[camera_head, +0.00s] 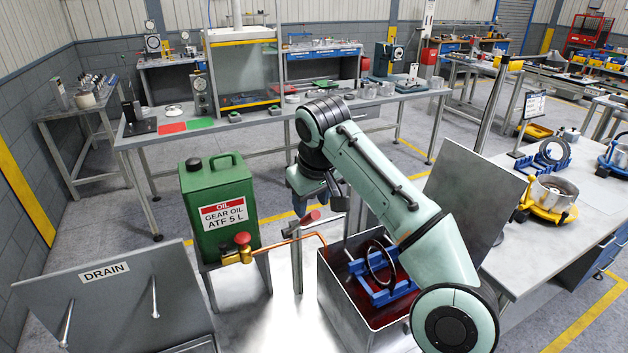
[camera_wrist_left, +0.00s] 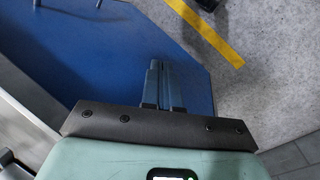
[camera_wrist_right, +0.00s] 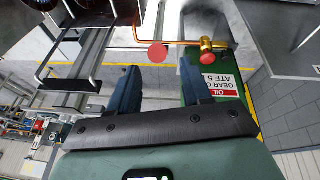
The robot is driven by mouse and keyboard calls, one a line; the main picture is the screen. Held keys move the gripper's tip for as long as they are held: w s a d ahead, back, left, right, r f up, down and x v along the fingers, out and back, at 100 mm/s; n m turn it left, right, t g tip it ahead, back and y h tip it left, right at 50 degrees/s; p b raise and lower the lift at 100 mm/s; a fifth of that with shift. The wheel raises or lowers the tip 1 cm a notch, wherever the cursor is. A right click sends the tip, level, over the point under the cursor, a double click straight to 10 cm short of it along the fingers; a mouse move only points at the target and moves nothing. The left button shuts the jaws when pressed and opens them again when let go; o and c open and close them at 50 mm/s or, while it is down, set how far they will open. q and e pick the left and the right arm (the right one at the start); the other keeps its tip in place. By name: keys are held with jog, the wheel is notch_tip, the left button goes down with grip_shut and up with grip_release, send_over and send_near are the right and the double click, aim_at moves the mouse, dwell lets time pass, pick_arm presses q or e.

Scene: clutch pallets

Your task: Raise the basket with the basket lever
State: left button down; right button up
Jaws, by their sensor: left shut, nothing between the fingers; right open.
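The basket (camera_head: 378,296), a blue frame holding a dark ring (camera_head: 381,262), sits low in an open grey tank with red liquid, partly hidden by my right arm. A lever with a red knob (camera_head: 311,217) stands on a post beside the tank, most likely the basket lever. A red round knob (camera_wrist_right: 158,53) also shows in the right wrist view. My right gripper (camera_head: 318,202) is open and empty, pointing down just above the lever knob; its fingers also show in the right wrist view (camera_wrist_right: 161,88). My left gripper (camera_wrist_left: 163,85) is shut and empty above a blue surface, outside the head view.
A green gear oil can (camera_head: 218,205) with a brass tap (camera_head: 236,256) and copper pipe stands left of the lever. The tank's raised lid (camera_head: 470,195) is on the right. A bench (camera_head: 545,235) with parts is at right.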

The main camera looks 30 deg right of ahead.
jog(key=v, duration=0.7)
jog(key=shift+r, duration=0.35)
jog(key=shift+a, duration=0.1)
